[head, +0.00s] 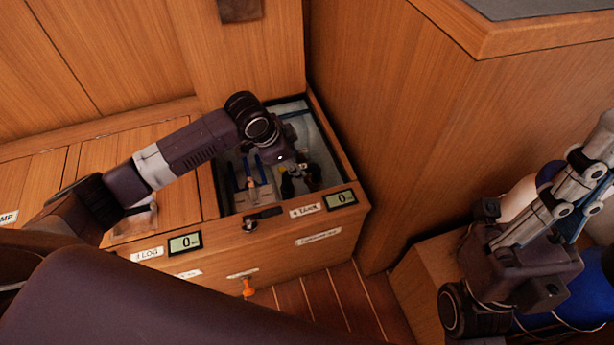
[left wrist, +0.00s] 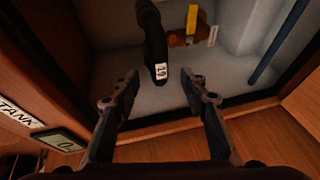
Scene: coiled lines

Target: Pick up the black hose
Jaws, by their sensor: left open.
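The black hose (left wrist: 156,45) shows in the left wrist view, hanging from the top with its end towards me; a white tag with dark characters is on its end. My left gripper (left wrist: 160,82) is open, its two fingers apart on either side below the hose end, not touching it. In the head view my left gripper (head: 297,181) reaches down into the open locker (head: 345,187), and the hose cannot be told clearly from the dark fingers there. My right gripper (head: 570,195) is at the right, away from the locker; its jaw state is unclear.
The locker has a wooden rim, a TANK label (head: 305,210) and a display (head: 341,199) reading 0. Blue rods and a yellow piece (left wrist: 191,20) are inside. A tall wooden cabinet (head: 400,130) stands close on the right. Closed wooden lids lie to the left.

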